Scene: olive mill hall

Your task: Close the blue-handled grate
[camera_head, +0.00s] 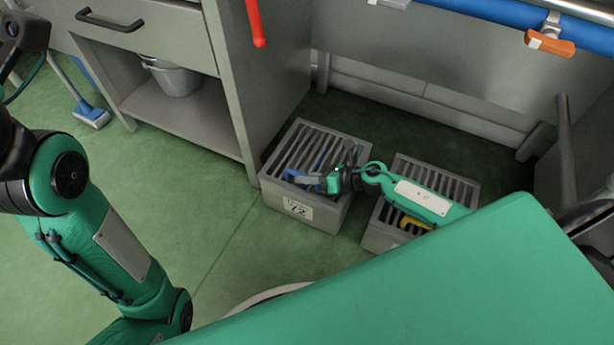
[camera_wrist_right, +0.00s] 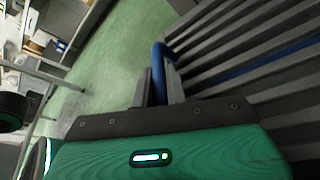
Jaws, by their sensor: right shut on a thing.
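The blue-handled grate (camera_head: 312,142) is a grey slatted lid on a grey box (camera_head: 303,218) labelled 72, on the floor beside the cabinet. My right gripper (camera_head: 301,178) is at its front left part, shut on the blue handle (camera_head: 289,174). In the right wrist view the blue handle (camera_wrist_right: 160,58) stands between the two fingers (camera_wrist_right: 160,85), with the grate's dark slats (camera_wrist_right: 240,60) to the right. My right forearm hides part of the grate, and I cannot tell whether it lies fully flat. My left arm shows, but its gripper does not.
A second slatted box (camera_head: 379,238) with a yellow handle (camera_head: 412,222) stands to the right, partly under my right arm. A cabinet (camera_head: 240,110) with a bucket (camera_head: 173,78) stands at left. A blue pipe (camera_head: 480,12) runs above. Green floor at front left is clear.

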